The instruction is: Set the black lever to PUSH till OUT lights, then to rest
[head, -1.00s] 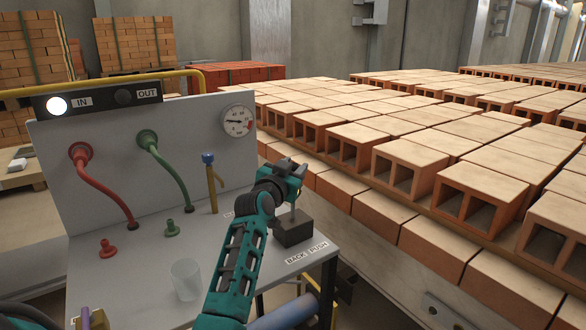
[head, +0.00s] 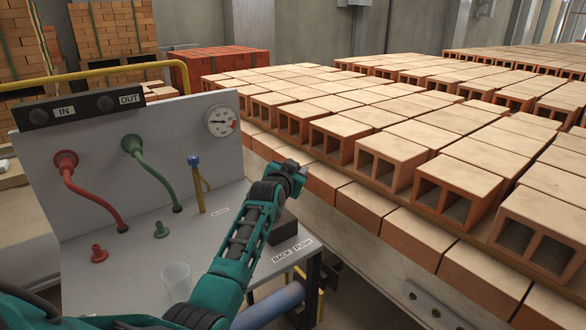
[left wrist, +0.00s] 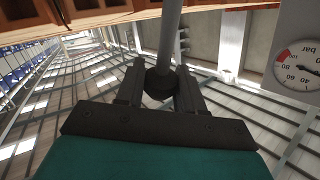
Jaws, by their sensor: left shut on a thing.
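The lever's dark base block (head: 284,228) stands at the right end of the grey bench, beside the BACK and PUSH labels (head: 293,250). My left gripper (head: 298,176) is over it, on the PUSH side, and hides most of the lever in the head view. In the left wrist view, the black knob (left wrist: 160,84) sits between the fingers of my left gripper (left wrist: 160,90), with the grey lever shaft (left wrist: 170,38) running from it. The gripper is shut on the knob. The IN lamp (head: 39,116) and the OUT lamp (head: 105,103) are both dark. My right gripper is out of view.
Hollow bricks (head: 390,160) fill the bed right of the bench. The upright panel carries a gauge (head: 221,121), red hose (head: 90,195) and green hose (head: 157,175). A blue-topped valve (head: 196,180) and a clear cup (head: 177,282) are left of my arm.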

